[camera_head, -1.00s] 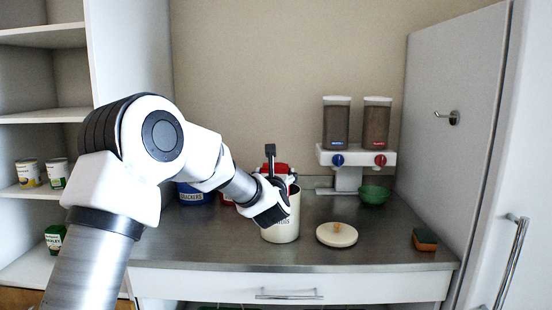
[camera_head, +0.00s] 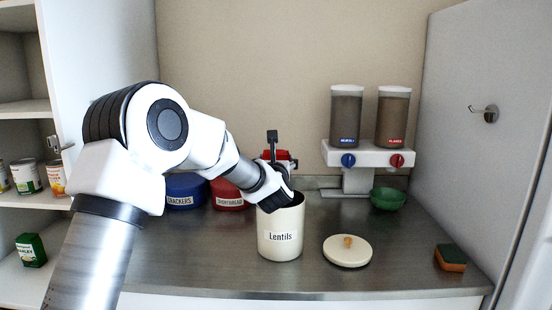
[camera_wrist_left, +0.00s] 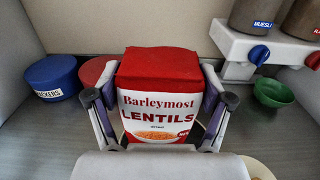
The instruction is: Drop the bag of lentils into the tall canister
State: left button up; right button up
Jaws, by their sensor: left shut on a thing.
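The tall cream canister (camera_head: 281,243) labelled "Lentils" stands upright and open on the counter. My left gripper (camera_head: 280,178) is over its mouth, shut on the bag of lentils (camera_wrist_left: 160,100). The bag is red and white, reads "Barleymost LENTILS" and sits between both fingers in the left wrist view. In the head view only a red part of the bag (camera_head: 275,155) shows behind the gripper. The bag's lower end is hidden, so I cannot tell whether it is inside the canister. A round cream lid (camera_head: 347,253) with a wooden knob lies right of the canister.
Blue crackers tin (camera_head: 184,190) and red shortbread tin (camera_head: 226,193) stand behind left. A two-hopper dispenser (camera_head: 368,153) and green bowl (camera_head: 388,199) are at the back right. A sponge (camera_head: 451,258) lies at the right. The counter between lid and sponge is clear.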

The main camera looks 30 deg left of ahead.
pick_arm(q)
jog(key=shift+s+d+f+b, duration=0.3)
jog(key=shift+s+f+b, duration=0.05)
jog(key=shift+s, duration=0.15)
jog(key=f, duration=0.1)
jog(key=f+b, duration=0.1)
jog(key=f, duration=0.2)
jog(key=shift+w+a+f, duration=0.15)
jog(key=shift+w+f, duration=0.1)
jog(key=shift+s+r, duration=0.1)
jog(key=shift+s, duration=0.05)
jog(key=o, duration=1.5)
jog(key=shift+o, duration=0.2)
